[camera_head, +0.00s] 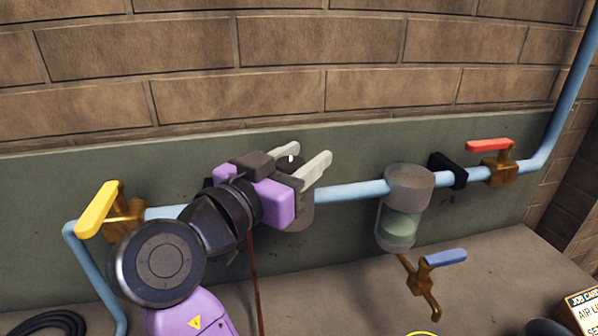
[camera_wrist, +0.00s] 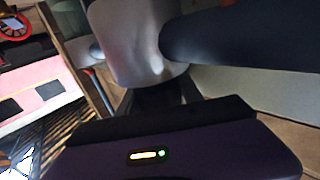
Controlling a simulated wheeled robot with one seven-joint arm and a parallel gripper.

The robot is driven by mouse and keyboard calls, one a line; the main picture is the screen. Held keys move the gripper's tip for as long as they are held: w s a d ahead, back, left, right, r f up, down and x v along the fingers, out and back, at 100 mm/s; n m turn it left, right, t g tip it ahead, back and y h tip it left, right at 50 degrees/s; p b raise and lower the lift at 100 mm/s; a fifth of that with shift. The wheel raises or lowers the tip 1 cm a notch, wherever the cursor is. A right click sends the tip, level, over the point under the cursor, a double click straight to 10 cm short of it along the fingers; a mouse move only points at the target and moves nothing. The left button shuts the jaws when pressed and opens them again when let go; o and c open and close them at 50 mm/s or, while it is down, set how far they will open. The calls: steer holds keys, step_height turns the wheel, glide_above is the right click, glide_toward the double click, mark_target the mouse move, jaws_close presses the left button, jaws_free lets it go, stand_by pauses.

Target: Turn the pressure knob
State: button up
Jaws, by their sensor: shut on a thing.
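The pressure knob (camera_head: 289,164) is a dark round top on the grey regulator body (camera_head: 301,214) in the blue pipe line. My gripper (camera_head: 311,156) reaches it from the left, with one pale finger on each side. It is shut on the knob, which the fingers and the purple gripper housing partly hide. In the wrist view a grey rounded body (camera_wrist: 135,45) fills the upper middle, beside a dark finger (camera_wrist: 235,40). Any marking on the knob cannot be read.
A yellow-handled valve (camera_head: 100,209) is left of my arm. Right along the blue pipe (camera_head: 350,191) are a clear-bowled filter (camera_head: 400,228), with a blue-handled drain valve (camera_head: 442,259) below it, and a red-handled valve (camera_head: 490,145). A brick wall stands behind.

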steer(key=shift+d+m+g+h+b, duration=0.1)
steer(key=shift+m+g+h+b, duration=0.35)
steer(key=shift+h, duration=0.25)
steer(key=shift+s, duration=0.1)
steer(key=o, duration=1.4)
steer(key=b+v, duration=0.1)
steer(key=v, duration=0.6)
steer(key=shift+s+a, duration=0.25)
